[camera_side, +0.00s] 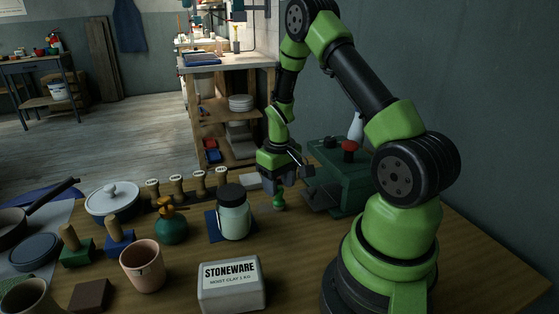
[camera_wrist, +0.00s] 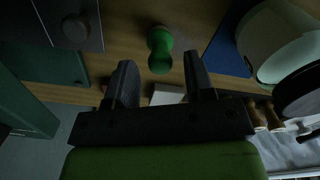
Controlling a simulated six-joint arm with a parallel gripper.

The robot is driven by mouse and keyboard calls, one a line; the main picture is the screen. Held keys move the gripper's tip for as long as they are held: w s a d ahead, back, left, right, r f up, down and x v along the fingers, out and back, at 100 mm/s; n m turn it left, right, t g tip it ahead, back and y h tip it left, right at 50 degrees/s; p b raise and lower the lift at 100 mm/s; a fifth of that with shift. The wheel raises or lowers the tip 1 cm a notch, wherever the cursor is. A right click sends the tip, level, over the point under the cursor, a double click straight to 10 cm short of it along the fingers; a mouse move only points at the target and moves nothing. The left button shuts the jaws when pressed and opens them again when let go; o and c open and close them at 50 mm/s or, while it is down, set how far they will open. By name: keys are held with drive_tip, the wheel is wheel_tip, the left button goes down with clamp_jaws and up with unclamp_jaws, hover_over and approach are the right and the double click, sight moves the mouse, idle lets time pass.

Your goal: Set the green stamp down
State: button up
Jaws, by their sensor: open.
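A small green stamp (camera_side: 279,202) stands upright on the wooden table below my gripper (camera_side: 287,176). In the wrist view the green stamp (camera_wrist: 159,48) shows as a rounded knob, just beyond and between the two dark fingertips of my gripper (camera_wrist: 160,74). The fingers are apart and hold nothing; a gap shows between them and the stamp. Another stamp-like block with a green base and wooden handle (camera_side: 76,246) stands at the left of the table, beside a blue one (camera_side: 119,237).
A green machine with a red knob (camera_side: 348,147) stands close right of the stamp. A lidded jar (camera_side: 234,216) on a blue mat stands left of it. A pale flat block (camera_side: 248,181) lies behind. The stoneware clay pack (camera_side: 231,286) is in front.

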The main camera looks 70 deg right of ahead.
sight(279, 189)
drive_tip(key=a+r+t, duration=0.1)
drive_tip(key=a+r, duration=0.2)
drive_tip(key=r, duration=0.6)
drive_tip(key=a+r+t, duration=0.1)
drive_tip(key=a+r, duration=0.2)
drive_tip(key=r, duration=0.5)
drive_tip(key=s+a+r+t+y, duration=0.1)
drive_tip(key=s+a+r+t, duration=0.1)
drive_tip(key=s+a+r, duration=0.2)
drive_tip(key=s+a+r+t+y, duration=0.1)
drive_tip(key=s+a+r+t, duration=0.2)
drive_tip(key=a, duration=0.7)
drive_tip(key=s+r, duration=0.2)
drive_tip(key=s, duration=0.2)
